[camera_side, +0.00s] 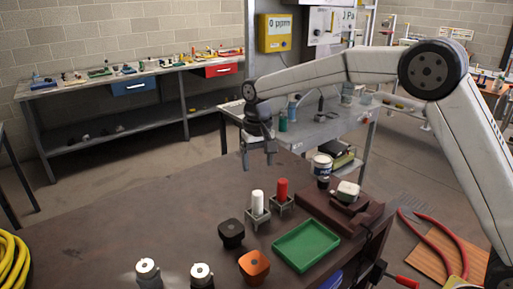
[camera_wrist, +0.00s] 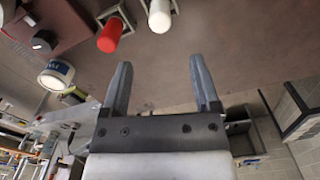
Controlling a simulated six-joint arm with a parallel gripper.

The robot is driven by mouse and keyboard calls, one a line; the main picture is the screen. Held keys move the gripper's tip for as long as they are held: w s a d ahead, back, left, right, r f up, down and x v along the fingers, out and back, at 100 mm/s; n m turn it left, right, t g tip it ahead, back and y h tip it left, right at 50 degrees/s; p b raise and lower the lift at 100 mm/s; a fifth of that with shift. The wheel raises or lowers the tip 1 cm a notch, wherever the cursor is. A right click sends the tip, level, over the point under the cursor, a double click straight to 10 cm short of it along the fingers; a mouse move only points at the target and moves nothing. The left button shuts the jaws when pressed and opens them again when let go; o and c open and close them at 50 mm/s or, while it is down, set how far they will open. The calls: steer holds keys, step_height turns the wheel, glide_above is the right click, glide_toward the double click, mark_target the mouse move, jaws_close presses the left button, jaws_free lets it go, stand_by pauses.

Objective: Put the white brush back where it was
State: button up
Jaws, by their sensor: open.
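The white brush (camera_side: 257,201), seen as a white cylinder, stands upright in a small grey square holder (camera_side: 257,218) on the brown table. It also shows at the top of the wrist view (camera_wrist: 159,18). My gripper (camera_side: 258,161) is open and empty, pointing down above the table. It is beyond the brush and higher than it, apart from it. In the wrist view the open fingers (camera_wrist: 160,66) have nothing between them. A similar red cylinder (camera_side: 282,188) stands in its own holder just right of the white one; it shows left of it in the wrist view (camera_wrist: 111,36).
A green tray (camera_side: 306,246), a black knob-like block (camera_side: 231,233) and an orange one (camera_side: 254,266) are near the holders. A white-and-blue can (camera_side: 322,166) and a brown stand (camera_side: 340,211) are at right. The table's left part is clear.

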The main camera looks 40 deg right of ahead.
steer(key=shift+s, duration=0.1)
steer(key=s+d+f+n+t, duration=0.1)
steer(key=s+d+f, duration=0.1)
steer(key=s, duration=0.6)
steer(key=s+d+f+n, duration=0.1)
steer(key=s+f, duration=0.3)
steer(key=s, duration=0.4)
steer(key=s+d+f+n+t, duration=0.1)
steer(key=s+d+f, duration=0.2)
steer(key=s, duration=0.5)
steer(key=shift+d+f+t, duration=0.2)
steer(key=shift+d+t, duration=0.05)
steer(key=shift+t, duration=0.05)
